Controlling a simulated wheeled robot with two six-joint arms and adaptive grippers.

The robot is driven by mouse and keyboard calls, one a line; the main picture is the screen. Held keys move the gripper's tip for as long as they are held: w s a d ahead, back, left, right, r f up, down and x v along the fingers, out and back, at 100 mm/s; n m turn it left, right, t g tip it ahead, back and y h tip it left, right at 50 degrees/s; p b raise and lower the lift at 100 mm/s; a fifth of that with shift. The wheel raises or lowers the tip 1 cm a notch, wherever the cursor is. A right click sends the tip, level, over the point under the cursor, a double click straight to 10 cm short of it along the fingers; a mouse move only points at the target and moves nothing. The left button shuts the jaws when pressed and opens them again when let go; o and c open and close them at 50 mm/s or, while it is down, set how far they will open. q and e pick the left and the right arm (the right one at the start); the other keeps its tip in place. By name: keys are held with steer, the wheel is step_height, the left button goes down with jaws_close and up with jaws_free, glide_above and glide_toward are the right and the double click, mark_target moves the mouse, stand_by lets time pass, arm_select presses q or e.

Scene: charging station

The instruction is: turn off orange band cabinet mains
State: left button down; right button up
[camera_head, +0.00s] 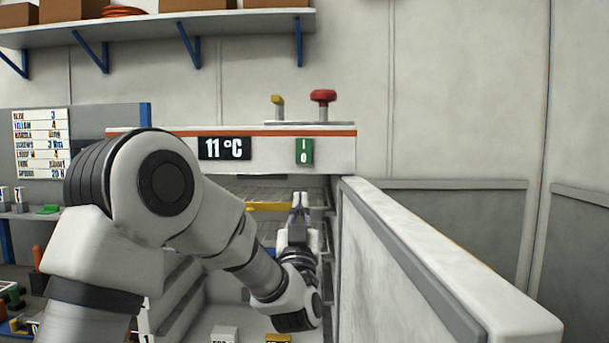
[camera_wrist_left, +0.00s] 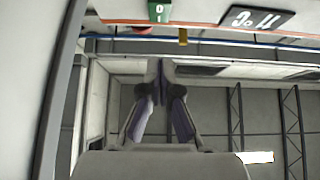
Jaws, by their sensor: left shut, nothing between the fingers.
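The cabinet with the orange band (camera_head: 260,133) stands ahead, its front open below the band. A green I/O mains switch (camera_head: 304,151) sits on the white fascia under the band, right of the 11 °C display (camera_head: 223,148). My left gripper (camera_head: 300,200) is shut and empty, in front of the open cabinet and below the switch, apart from it. In the left wrist view, which is upside down, the shut left fingers (camera_wrist_left: 161,80) point toward the fascia, with the green switch (camera_wrist_left: 159,12) at the top edge. My right gripper is not in view.
A white cabinet door (camera_head: 400,260) stands open on the right. A red knob (camera_head: 323,97) and a yellow-tipped lever (camera_head: 277,103) stand on top of the cabinet. Inside are wire shelves and a yellow bar (camera_head: 270,206). A label board (camera_head: 41,143) hangs at left.

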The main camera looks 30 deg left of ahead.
arm_select(q)
steer(key=p, duration=0.6)
glide_toward(303, 159)
step_height(303, 159, up, 5)
steer(key=w, duration=0.1)
steer(key=shift+w+a+f+p, duration=0.2)
steer(key=shift+w+a+p, duration=0.15)
steer(key=shift+w+a, duration=0.25)
steer(key=shift+w+a+f+p, duration=0.2)
steer(key=shift+w+a+p, duration=0.2)
steer(key=shift+w, duration=0.25)
steer(key=shift+w+a+f, duration=0.25)
steer(key=shift+w+a, duration=0.05)
steer(key=shift+w, duration=0.15)
steer(key=shift+s, duration=0.1)
